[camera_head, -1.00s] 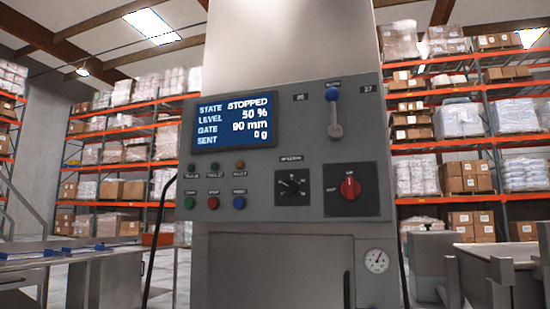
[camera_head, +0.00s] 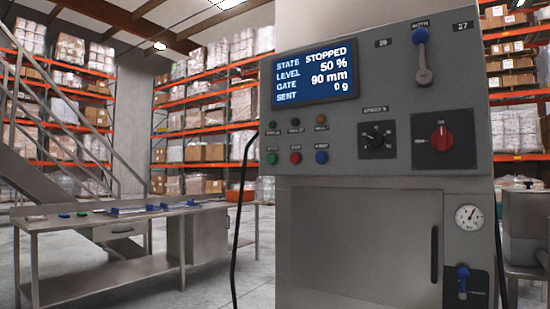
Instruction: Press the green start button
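The green start button (camera_head: 272,157) is at the left end of the lower row on the grey control panel (camera_head: 385,175). Beside it are a red button (camera_head: 295,157) and a blue button (camera_head: 321,157). Small indicator lamps sit above them. The screen (camera_head: 316,73) reads STOPPED, level 50 %, gate 90 mm, sent 0 g. My gripper is not in view, and nothing covers the button.
The panel also has a blue-knobbed lever (camera_head: 421,55), a black dial (camera_head: 376,140) and a red rotary switch (camera_head: 441,138). A black cable (camera_head: 240,210) hangs at its left. A steel table (camera_head: 110,235) stands left, with floor between. A gauge (camera_head: 468,217) is lower right.

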